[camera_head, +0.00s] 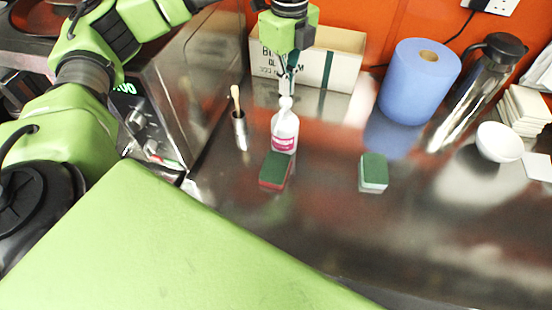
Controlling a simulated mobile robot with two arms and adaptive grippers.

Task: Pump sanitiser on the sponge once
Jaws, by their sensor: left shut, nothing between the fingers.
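A white sanitiser bottle (285,132) with a pink label and a white pump top stands upright on the shiny metal counter. A sponge (275,169) with a green top and red side lies right in front of the bottle's base. A second sponge (373,172), green on top and pale below, lies farther right. My left gripper (288,80) points down just above the pump head, shut and with nothing in it. I cannot tell whether its fingertips touch the pump. My right gripper is out of view.
A cardboard box (343,68) stands behind the bottle. A metal cup (240,130) with a wooden-handled tool stands left of it. A blue paper roll (419,82), a steel flask (470,98) and a white bowl (499,142) are on the right. The counter's front is clear.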

